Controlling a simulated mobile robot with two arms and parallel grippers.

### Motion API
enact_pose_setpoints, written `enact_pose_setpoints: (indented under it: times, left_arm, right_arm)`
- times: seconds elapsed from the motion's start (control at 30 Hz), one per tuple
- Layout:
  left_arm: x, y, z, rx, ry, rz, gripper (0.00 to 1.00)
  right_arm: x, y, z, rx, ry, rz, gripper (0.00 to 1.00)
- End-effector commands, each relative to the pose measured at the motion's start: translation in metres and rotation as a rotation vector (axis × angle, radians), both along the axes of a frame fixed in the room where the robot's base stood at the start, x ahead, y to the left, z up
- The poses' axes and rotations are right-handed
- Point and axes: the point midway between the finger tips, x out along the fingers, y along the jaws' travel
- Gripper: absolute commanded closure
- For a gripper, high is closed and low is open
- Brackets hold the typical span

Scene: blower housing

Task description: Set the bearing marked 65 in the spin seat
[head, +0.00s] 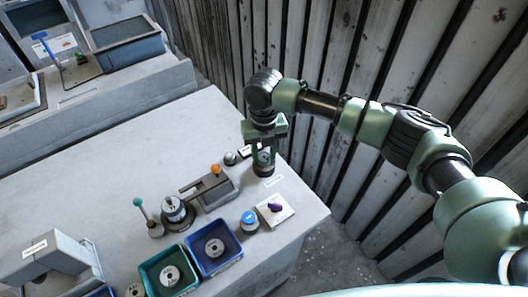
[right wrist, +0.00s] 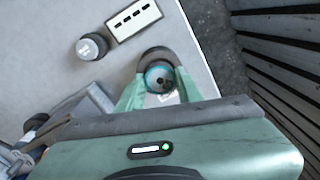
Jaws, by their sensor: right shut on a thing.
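My right gripper (head: 263,158) points down at the right part of the bench. It is shut on a small round part, which looks like a bearing; the right wrist view shows its teal and dark face (right wrist: 160,77) between the fingers. I cannot read a mark on it. A dark round seat (head: 263,171) is right below the fingertips; its dark rim (right wrist: 157,54) shows around the part. I cannot tell whether the part touches it. Other bearings lie in the green bin (head: 149,273) and the blue bin (head: 228,257). My left gripper is out of view.
A grey fixture with an orange knob (head: 215,169) and a round stand (head: 174,211) are left of the gripper. A white card with a purple piece (head: 285,215) and a blue-topped jar (head: 249,219) are in front. A plank wall (head: 320,60) is behind.

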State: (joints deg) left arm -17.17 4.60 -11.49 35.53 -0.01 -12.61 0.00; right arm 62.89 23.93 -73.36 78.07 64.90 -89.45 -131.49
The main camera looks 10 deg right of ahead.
Motion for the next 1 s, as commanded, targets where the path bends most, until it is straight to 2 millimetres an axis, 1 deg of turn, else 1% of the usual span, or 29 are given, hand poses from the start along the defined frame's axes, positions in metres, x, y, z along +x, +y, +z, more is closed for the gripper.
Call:
enact_pose_setpoints:
  times: [0.4,0.43,0.5,0.73,0.77,0.8,0.83,1.0]
  left_arm:
    - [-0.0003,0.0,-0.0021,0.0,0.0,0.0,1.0]
    - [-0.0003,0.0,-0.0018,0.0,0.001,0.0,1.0]
    - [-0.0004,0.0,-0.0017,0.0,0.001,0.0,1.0]
    - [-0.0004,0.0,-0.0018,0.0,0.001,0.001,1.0]
    - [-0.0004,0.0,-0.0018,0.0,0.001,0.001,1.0]
    - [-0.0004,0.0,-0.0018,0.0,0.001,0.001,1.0]
    - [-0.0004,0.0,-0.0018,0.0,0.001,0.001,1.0]
    - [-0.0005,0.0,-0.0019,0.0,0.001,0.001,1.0]
  right_arm:
    - [-0.0003,0.0003,-0.0087,0.001,0.001,0.0,1.0]
    - [-0.0002,0.0003,-0.0081,0.001,0.0,0.0,0.57]
    - [-0.0002,0.0003,-0.008,0.001,0.0,0.0,0.39]
    - [-0.0002,0.0003,-0.0079,0.0,0.0,0.0,0.39]
    - [-0.0003,0.0002,-0.0082,0.0,0.0,0.0,0.34]
    - [-0.0003,0.0002,-0.0082,0.0,0.0,0.0,0.23]
    - [-0.0003,0.0002,-0.0082,0.0,0.0,0.0,0.21]
    - [-0.0003,0.0002,-0.0081,0.0,0.0,0.0,0.21]
